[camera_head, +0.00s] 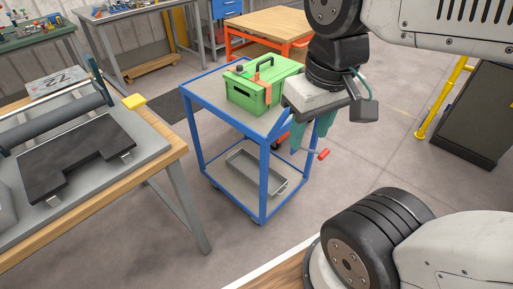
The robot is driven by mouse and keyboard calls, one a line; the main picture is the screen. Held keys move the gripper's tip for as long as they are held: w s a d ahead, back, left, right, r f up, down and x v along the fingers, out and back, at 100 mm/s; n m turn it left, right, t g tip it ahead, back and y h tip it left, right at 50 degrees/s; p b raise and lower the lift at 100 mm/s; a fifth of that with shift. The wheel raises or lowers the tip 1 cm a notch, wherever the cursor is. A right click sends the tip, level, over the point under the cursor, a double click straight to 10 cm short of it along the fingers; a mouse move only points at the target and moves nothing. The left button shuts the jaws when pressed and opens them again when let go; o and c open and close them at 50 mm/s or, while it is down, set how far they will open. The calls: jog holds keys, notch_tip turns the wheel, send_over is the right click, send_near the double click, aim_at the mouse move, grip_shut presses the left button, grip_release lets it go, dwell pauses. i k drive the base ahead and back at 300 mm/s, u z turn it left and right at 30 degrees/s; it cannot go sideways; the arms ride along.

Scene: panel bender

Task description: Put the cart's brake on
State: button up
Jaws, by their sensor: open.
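The blue cart (264,185) stands in the middle of the view, with an upper and a lower shelf. A short lever with a red grip (323,154) sticks out at the cart's right side; it looks like the brake handle. Its grey rod runs left toward the cart, and its inner end is hidden. My gripper (312,138) points down at the cart's right corner, with teal fingers open and nothing seen between them. The fingers appear just above and left of the red grip; I cannot tell whether they touch the lever.
A green toolbox (254,92) stands on the cart's top shelf and a grey tray (256,172) lies on the lower one. The bender's workbench (158,150) is at left. An orange-framed table (268,24) stands behind. A yellow rail (440,98) and dark cabinet (480,115) are at right. Floor between is clear.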

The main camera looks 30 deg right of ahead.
aim_at(322, 155)
jog(key=u, duration=2.65)
jog(key=k, duration=0.5)
jog(key=z, duration=2.75)
